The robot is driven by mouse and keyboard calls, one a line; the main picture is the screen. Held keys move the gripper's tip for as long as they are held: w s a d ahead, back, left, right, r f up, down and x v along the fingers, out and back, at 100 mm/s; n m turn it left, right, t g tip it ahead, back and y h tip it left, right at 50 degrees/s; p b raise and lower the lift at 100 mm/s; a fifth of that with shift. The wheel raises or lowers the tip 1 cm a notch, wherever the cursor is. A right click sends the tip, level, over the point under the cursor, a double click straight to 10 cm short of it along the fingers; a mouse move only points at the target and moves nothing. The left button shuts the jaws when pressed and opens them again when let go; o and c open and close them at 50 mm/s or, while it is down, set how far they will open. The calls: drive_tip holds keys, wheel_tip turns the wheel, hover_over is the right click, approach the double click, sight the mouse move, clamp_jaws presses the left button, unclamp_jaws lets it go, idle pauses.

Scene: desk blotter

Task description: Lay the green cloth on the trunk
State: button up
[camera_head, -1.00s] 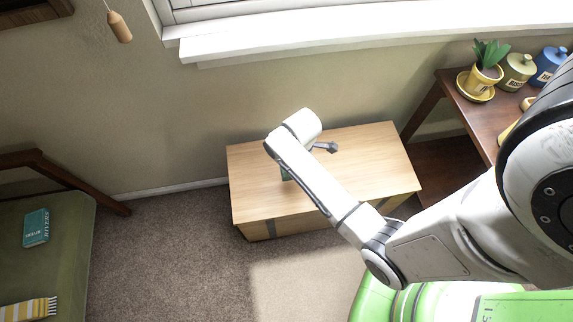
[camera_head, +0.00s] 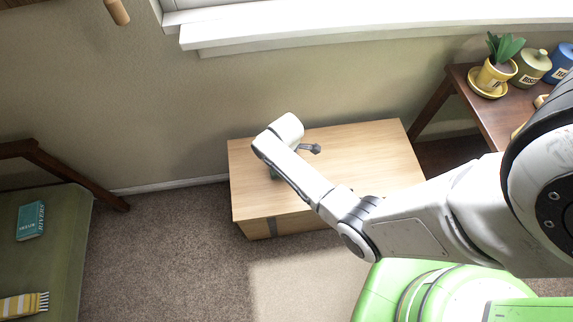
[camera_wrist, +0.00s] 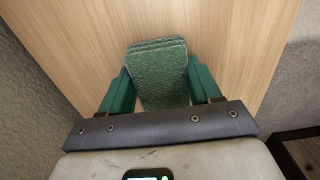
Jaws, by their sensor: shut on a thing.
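The green cloth (camera_wrist: 160,75) is a folded, textured pad between the two green fingers of my gripper (camera_wrist: 162,88) in the wrist view. My gripper is shut on it. The trunk (camera_head: 370,158) is a light wooden box against the wall, and its flat top also fills the wrist view (camera_wrist: 245,40) behind the cloth. My gripper is over the left part of the trunk top. In the head view my arm hides nearly all of the cloth and fingers; only a little green shows beneath the wrist. I cannot tell whether the cloth touches the top.
A dark wooden table (camera_head: 490,118) with a potted plant (camera_head: 497,70) and canisters (camera_head: 531,66) stands at the right. A green seat (camera_head: 62,240) at the left holds a teal book (camera_head: 31,221) and a yellow striped cloth (camera_head: 22,305). The right part of the trunk top is clear.

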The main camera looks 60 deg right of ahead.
drive_tip(key=shift+f, duration=0.15)
drive_tip(key=o, duration=1)
wheel_tip(320, 180, up, 12)
drive_tip(key=p, duration=0.3)
drive_tip(key=s+a+r+m, duration=0.2)
drive_tip(key=s+a+r, duration=0.1)
drive_tip(key=s+a, duration=0.1)
drive_tip(key=s+a+r+m, duration=0.3)
drive_tip(key=s+a+r, duration=0.1)
drive_tip(key=s+a+r+m+t, duration=0.1)
drive_tip(key=s+a+r+m, duration=0.2)
drive_tip(key=s+a+r, duration=0.1)
drive_tip(key=shift+s, duration=0.4)
drive_tip(key=shift+r, duration=0.1)
